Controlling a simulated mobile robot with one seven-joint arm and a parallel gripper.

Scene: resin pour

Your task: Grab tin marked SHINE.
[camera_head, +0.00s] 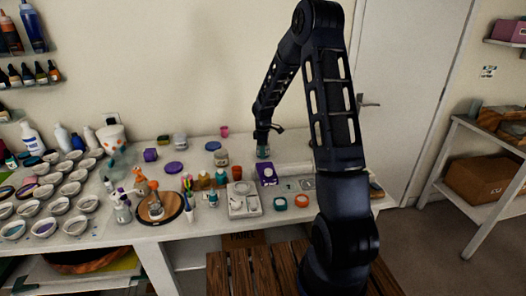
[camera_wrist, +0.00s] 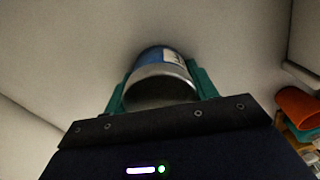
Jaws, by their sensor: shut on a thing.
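My gripper (camera_head: 263,152) is over the back part of the cluttered table, in front of the wall. In the wrist view its teal fingers stand on both sides of a blue tin (camera_wrist: 153,56) with a silver metal rim and a white label patch. The gripper is shut on this tin. The label's writing is too small and turned away to read, so I cannot tell whether it says SHINE. In the head view the tin is too small to make out clearly between the fingers.
An orange cup (camera_wrist: 298,106) shows at the right in the wrist view. A shelf with a cardboard box (camera_head: 480,180) stands at right.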

